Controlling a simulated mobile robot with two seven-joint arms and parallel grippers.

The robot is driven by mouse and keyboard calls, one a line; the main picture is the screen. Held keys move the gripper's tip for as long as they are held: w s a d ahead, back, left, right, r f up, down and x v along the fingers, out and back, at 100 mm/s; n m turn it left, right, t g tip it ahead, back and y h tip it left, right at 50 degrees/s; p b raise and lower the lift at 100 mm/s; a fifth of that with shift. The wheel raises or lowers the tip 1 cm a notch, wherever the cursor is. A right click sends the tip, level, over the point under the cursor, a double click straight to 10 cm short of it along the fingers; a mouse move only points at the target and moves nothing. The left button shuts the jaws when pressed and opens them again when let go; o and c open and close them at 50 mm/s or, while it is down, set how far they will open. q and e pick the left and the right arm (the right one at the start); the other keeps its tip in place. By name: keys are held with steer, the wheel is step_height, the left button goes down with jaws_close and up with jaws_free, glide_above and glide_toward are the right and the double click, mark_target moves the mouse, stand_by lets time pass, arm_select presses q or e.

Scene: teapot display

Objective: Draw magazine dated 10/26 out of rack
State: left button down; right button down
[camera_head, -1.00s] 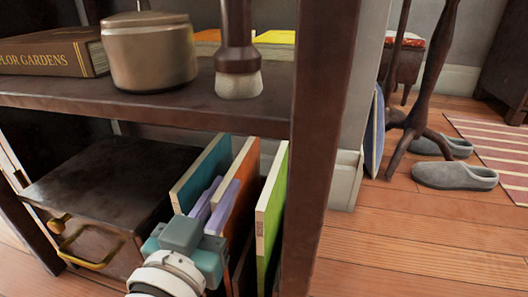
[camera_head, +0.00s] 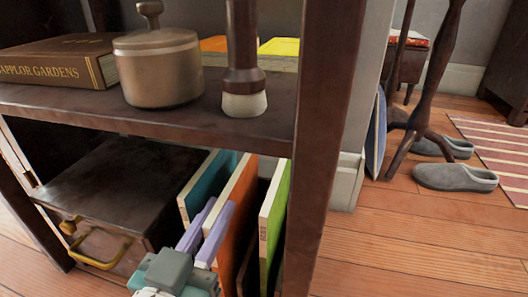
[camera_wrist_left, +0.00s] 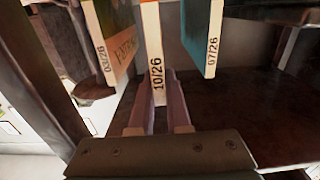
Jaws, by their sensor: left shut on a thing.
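The magazine dated 10/26 is the orange one (camera_head: 240,205), in the middle of three upright magazines on the lower shelf. Its white spine (camera_wrist_left: 155,60) with the date faces the left wrist camera. My left gripper (camera_head: 207,222) is shut on it, with purple fingers on both sides of the spine; they also show in the left wrist view (camera_wrist_left: 159,98). The teal magazine dated 07/26 (camera_wrist_left: 209,45) and the green magazine dated 03/26 (camera_wrist_left: 107,40) stand apart on either side. The rack itself is mostly hidden. My right gripper is not in view.
A dark case with brass handles (camera_head: 95,195) sits left of the magazines. A shelf post (camera_head: 325,110) rises close on their right. The upper shelf (camera_head: 150,120) overhangs, bearing a pot (camera_head: 157,70), a brush-like object (camera_head: 243,90) and books.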

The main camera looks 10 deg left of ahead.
arm_select(q)
steer(key=shift+s+r+p, duration=0.15)
steer(key=shift+s+p, duration=0.6)
steer(key=shift+s, duration=1.5)
steer(key=p, duration=0.2)
glide_toward(207, 231)
steer(key=shift+s, duration=1.5)
steer(key=shift+s+a, duration=0.2)
steer(key=shift+s, duration=2.65)
step_height(207, 231, up, 12)
steer(key=p, duration=1.2)
